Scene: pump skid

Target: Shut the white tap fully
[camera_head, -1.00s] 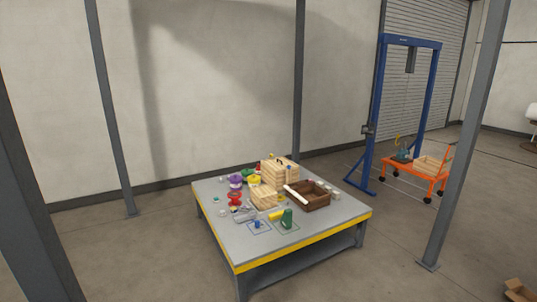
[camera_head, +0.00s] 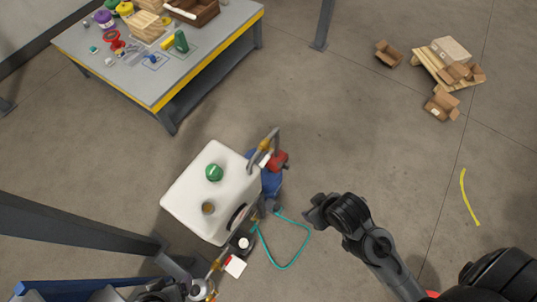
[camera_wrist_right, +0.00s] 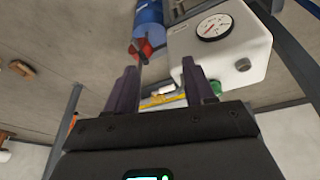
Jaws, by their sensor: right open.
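In the head view, a small white piece (camera_head: 265,160), perhaps the white tap, sits beside a brass fitting and a red part at the white tank's right corner. A white round piece on a black body (camera_head: 243,243) also shows below the tank, so I cannot tell for sure which is the tap, nor how far it is turned. My right gripper (camera_head: 312,213) is to the right of the tank, apart from it. In the right wrist view its jaws (camera_wrist_right: 160,80) are open and empty, with a small white piece (camera_wrist_right: 166,89) seen beyond the gap. My left gripper is not made out.
The white tank (camera_head: 205,225) has a green cap (camera_head: 214,172) and a gauge (camera_wrist_right: 215,27). A blue pump body (camera_head: 271,184) and a teal hose (camera_head: 292,262) lie close to my right gripper. A workbench (camera_head: 215,20) stands upper left. Grey posts rise at the left.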

